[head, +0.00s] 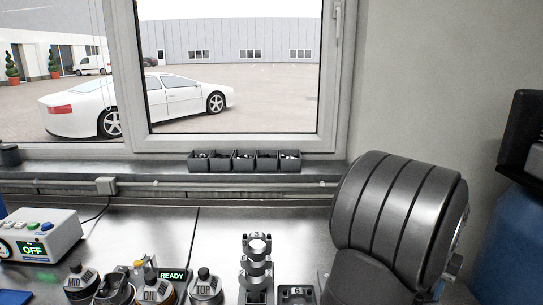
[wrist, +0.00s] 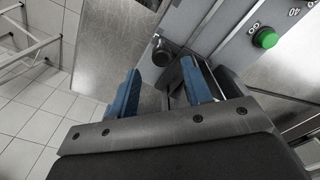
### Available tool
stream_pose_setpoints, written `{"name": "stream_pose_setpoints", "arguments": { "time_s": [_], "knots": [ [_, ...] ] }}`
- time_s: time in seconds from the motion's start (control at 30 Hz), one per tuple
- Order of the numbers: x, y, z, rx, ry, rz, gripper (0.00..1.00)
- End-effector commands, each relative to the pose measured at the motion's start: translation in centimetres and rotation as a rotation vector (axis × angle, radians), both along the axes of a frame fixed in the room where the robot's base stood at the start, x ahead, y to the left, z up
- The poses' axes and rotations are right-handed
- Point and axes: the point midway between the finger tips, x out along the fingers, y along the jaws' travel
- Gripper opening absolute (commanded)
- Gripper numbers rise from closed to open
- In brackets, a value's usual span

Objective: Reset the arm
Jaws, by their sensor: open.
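My gripper (wrist: 161,67) shows in the wrist view with its two blue-padded fingers apart. Nothing is held between them. A dark round knob-like part (wrist: 162,52) appears beyond the fingertips; I cannot tell how far away it is. A grey panel (wrist: 226,40) with a green button (wrist: 265,38) marked GO lies beyond the right finger. In the head view a large dark ribbed link of my arm fills the lower right; my gripper's fingers are not visible there.
The metal bench (head: 150,225) holds a control box (head: 40,236) reading OFF, labelled containers including TOP (head: 206,285), a READY display (head: 172,275) and an upright metal part with rings (head: 258,268). Small bins (head: 244,161) line the sill. A blue object (head: 505,240) stands far right.

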Motion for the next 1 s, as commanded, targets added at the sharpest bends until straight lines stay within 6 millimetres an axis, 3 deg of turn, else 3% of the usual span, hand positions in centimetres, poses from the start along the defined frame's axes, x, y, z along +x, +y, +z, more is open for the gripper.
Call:
{"name": "stream_pose_setpoints", "arguments": {
  "time_s": [0.23,0.63,0.83,1.0],
  "knots": [
    [0.0,0.0,-2.8,0.001,0.001,0.000,0.45],
    [0.0,0.2,-3.1,0.001,0.001,0.000,0.45],
    [0.0,-0.1,-2.1,-0.001,-0.001,0.000,0.45],
    [0.0,-0.1,0.7,-0.003,-0.003,0.000,0.45]
  ]
}}
